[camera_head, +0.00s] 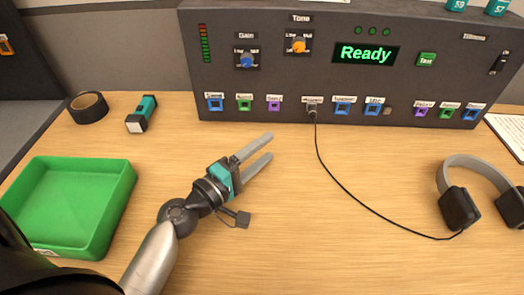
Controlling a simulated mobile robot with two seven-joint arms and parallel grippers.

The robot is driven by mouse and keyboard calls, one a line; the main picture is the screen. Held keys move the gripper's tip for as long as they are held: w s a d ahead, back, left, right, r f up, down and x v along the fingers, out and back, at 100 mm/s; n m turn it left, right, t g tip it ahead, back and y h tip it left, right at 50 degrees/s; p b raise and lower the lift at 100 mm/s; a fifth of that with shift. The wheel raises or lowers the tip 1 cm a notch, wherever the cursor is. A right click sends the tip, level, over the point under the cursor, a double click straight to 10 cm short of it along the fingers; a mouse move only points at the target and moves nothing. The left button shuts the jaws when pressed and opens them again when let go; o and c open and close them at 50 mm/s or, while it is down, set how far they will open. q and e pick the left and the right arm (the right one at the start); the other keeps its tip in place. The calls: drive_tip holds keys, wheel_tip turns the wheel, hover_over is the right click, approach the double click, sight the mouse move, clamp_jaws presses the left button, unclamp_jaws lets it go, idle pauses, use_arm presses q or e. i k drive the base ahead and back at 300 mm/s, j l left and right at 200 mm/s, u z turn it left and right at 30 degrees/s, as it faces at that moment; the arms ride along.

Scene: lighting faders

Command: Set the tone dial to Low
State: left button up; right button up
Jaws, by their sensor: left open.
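The orange tone dial (299,46) sits on the upper part of the dark control panel (350,87), under the label "Tone". Small position marks lie above the knob, but its pointer is too small to read. A blue dial (247,62) labelled "Gain" is to its left. The green display (366,53) reads "Ready". My left gripper (270,147) is over the table in front of the panel, below and left of the tone dial. Its two grey fingers are apart with nothing between them. It touches neither dial. My right gripper is not in view.
A green tray (125,205) stands at the left, with a tape roll (88,107) and a teal flashlight (141,114) behind it. Headphones (460,207) lie at the right. Their black cable (340,183) runs to a panel socket. Bare table lies around the gripper.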

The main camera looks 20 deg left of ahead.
sight(299, 44)
drive_tip(key=k, duration=1.5)
